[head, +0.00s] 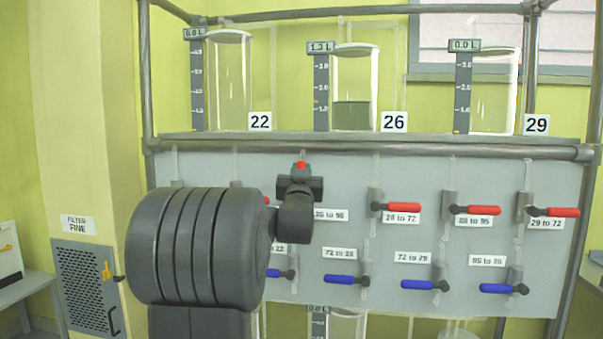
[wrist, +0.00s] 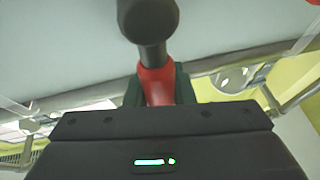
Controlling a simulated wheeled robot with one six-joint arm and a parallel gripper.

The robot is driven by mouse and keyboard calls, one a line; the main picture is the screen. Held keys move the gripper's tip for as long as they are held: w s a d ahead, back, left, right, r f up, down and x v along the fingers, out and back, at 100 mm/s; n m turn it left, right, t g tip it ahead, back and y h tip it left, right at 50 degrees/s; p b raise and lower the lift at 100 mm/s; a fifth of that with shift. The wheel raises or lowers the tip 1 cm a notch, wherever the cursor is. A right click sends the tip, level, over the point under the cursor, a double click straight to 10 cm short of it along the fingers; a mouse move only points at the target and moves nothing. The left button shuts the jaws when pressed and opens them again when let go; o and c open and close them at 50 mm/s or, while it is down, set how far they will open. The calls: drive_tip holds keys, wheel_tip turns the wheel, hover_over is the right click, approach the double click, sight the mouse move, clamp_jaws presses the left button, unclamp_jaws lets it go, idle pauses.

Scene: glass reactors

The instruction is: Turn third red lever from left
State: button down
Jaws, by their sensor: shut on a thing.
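A row of red levers runs along the grey panel (head: 420,255) in the head view. My gripper (head: 301,172) is at the upper middle of the panel, shut on a red lever (head: 300,163). Only a small red part of this lever shows above the jaws, near a vertical pipe. In the wrist view the held red lever (wrist: 156,84) sits between the dark green fingers of my gripper (wrist: 158,92), with a dark grey valve stem beyond it. To the right, three red levers (head: 403,207) (head: 478,210) (head: 553,212) lie roughly horizontal. My arm hides most of the panel's left side.
Blue levers (head: 347,279) line the lower panel, below and right of my gripper. Glass vessels (head: 354,75) with volume scales stand on the shelf above, the middle one partly filled. A metal frame rail (head: 450,146) crosses just above the levers. A filter cabinet (head: 85,280) stands left.

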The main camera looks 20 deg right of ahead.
drive_tip(key=c, duration=1.2)
unclamp_jaws()
drive_tip(key=shift+f, duration=0.1)
drive_tip(key=shift+c, duration=0.2)
drive_tip(key=v, duration=1.3)
drive_tip(key=shift+s+f+b, duration=0.2)
drive_tip(key=shift+s+b, duration=0.15)
drive_tip(key=shift+b, duration=0.1)
drive_tip(key=shift+a, duration=0.1)
